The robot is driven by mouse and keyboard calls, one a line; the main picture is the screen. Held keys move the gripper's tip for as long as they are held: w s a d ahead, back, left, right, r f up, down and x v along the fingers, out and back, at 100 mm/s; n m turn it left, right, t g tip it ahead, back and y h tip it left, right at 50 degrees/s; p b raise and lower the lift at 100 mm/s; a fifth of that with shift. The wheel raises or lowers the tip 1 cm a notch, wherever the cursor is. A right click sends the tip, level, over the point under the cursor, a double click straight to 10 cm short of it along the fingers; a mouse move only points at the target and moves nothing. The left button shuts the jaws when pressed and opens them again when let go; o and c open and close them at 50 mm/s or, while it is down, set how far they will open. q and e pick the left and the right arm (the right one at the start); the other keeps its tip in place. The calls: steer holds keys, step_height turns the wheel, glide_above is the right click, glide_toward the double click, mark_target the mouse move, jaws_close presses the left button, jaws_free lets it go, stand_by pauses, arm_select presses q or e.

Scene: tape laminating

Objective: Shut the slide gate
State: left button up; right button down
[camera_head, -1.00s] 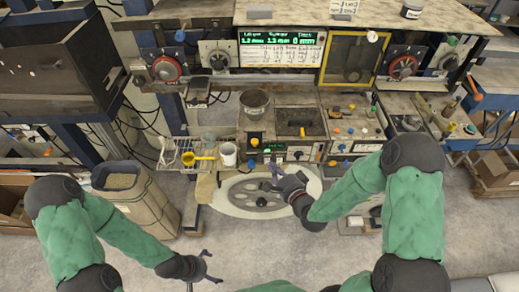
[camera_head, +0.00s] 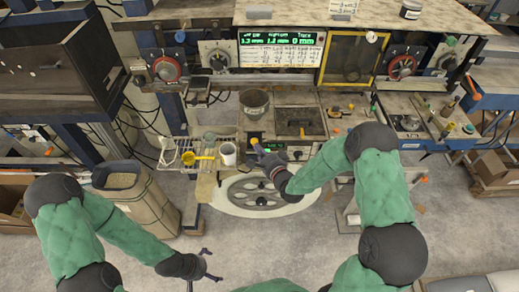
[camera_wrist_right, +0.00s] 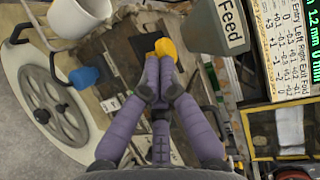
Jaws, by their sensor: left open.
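A yellow knob (camera_head: 254,141) stands at the front of the bench, below the round metal pot; it also shows in the right wrist view (camera_wrist_right: 166,47). It looks like the slide gate's handle, but the gate plate itself cannot be made out. My right gripper (camera_head: 261,152) is at this knob. In the right wrist view its purple fingers (camera_wrist_right: 160,62) are drawn together at the tips around the knob's lower part. My left gripper (camera_head: 207,265) hangs open and empty over the floor at the lower left, far from the bench.
A hopper labelled Feed (camera_wrist_right: 222,25) is close beside my right fingers. A white cup (camera_head: 228,154), a yellow scoop (camera_head: 197,158) and a wire rack stand to the left. A large spoked wheel (camera_head: 255,196) lies below my right gripper. A blue knob (camera_wrist_right: 84,77) is nearby.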

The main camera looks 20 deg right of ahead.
mark_target(260, 144)
steer(key=w+b, duration=0.1)
steer(key=w, duration=0.1)
steer(key=w+d+b, duration=0.1)
steer(key=w, duration=0.1)
steer(key=shift+w+d+f, duration=0.1)
steer(key=shift+w, duration=0.05)
steer(key=shift+d+r, duration=0.1)
steer(key=shift+r, duration=0.1)
steer(key=shift+w, duration=0.1)
